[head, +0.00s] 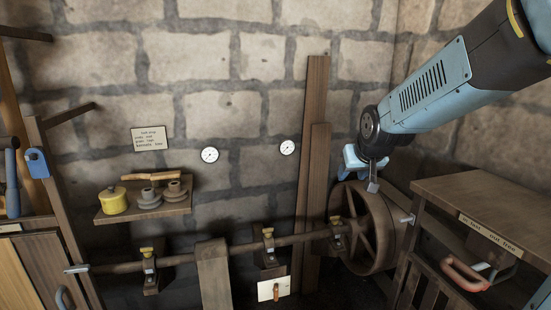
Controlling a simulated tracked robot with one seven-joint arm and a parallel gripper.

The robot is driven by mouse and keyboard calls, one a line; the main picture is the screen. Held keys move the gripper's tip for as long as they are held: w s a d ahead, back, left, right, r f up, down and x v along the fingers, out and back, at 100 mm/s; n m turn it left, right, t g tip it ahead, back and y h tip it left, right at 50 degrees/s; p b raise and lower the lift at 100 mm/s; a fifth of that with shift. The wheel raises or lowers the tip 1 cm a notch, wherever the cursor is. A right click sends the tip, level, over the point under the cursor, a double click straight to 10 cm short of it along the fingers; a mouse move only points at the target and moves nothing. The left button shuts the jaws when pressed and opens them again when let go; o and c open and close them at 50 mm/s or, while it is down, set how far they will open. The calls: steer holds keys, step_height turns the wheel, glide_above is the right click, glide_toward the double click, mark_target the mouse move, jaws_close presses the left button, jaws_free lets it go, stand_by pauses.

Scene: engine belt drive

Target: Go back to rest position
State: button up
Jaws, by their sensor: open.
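My gripper (359,178) is at the right of centre in the head view, at the end of my blue and dark arm, which reaches in from the upper right. It points downward and its fingers are apart with nothing seen between them. It shows just over the top rim of a large spoked wooden wheel (364,228). I cannot tell whether it touches the rim.
A wooden shaft (205,249) runs left from the wheel, with yellow-topped fittings. A shelf (146,208) holds a yellow pot and grey pulleys. A wooden cabinet (480,195) stands close at the right, below my arm. A stone wall backs everything; upright planks (311,160) lean there.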

steer(key=s+d+r+g, duration=0.1)
steer(key=s, duration=1)
steer(key=s+d+r+m+g, duration=0.1)
steer(key=s+d, duration=0.1)
steer(key=s, duration=0.9)
steer(key=shift+s+d+r+h, duration=0.25)
steer(key=shift+s+r+h, duration=0.05)
steer(key=shift+s+r, duration=0.1)
